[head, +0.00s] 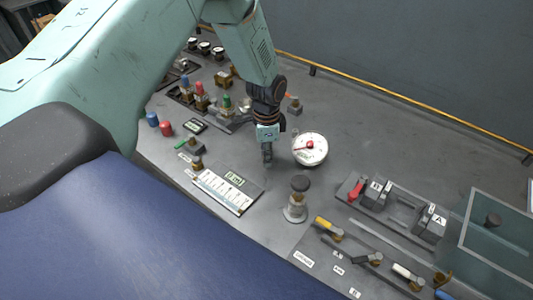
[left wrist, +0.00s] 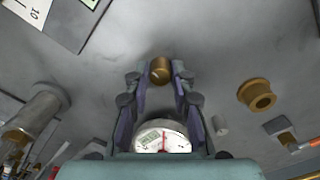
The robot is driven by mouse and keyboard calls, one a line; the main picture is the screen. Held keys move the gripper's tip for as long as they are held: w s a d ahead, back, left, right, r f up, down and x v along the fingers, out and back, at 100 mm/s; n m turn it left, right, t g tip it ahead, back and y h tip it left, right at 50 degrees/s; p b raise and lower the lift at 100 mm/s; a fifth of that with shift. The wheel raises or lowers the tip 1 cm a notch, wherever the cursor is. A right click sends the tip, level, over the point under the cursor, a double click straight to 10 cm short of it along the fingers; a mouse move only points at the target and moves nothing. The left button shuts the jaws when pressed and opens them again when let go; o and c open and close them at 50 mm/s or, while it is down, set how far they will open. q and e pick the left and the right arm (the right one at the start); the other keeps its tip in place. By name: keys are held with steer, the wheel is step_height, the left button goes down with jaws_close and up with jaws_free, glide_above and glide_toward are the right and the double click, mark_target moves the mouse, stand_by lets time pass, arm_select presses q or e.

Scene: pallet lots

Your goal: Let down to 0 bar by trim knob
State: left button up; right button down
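My left gripper (head: 267,158) points down at the bench, just left of a round white gauge (head: 310,149) with a red mark. In the left wrist view a small brass knob (left wrist: 160,70) sits between the fingertips of my left gripper (left wrist: 159,78). The fingers stand apart on either side of it, with thin gaps seeming to show, so it does not look clamped. The gauge also shows in the left wrist view (left wrist: 162,136), partly behind the gripper body; its reading is too small to make out. In the head view the knob is hidden by the fingers. My right gripper is not in view.
A black-topped plunger (head: 299,194) stands in front of the gauge. A label plate (head: 226,191) lies to the left. Coloured valves (head: 200,95) stand behind left; levers (head: 375,259) and switch blocks (head: 376,191) are at right.

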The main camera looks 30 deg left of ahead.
arm_select(q)
jaws_close()
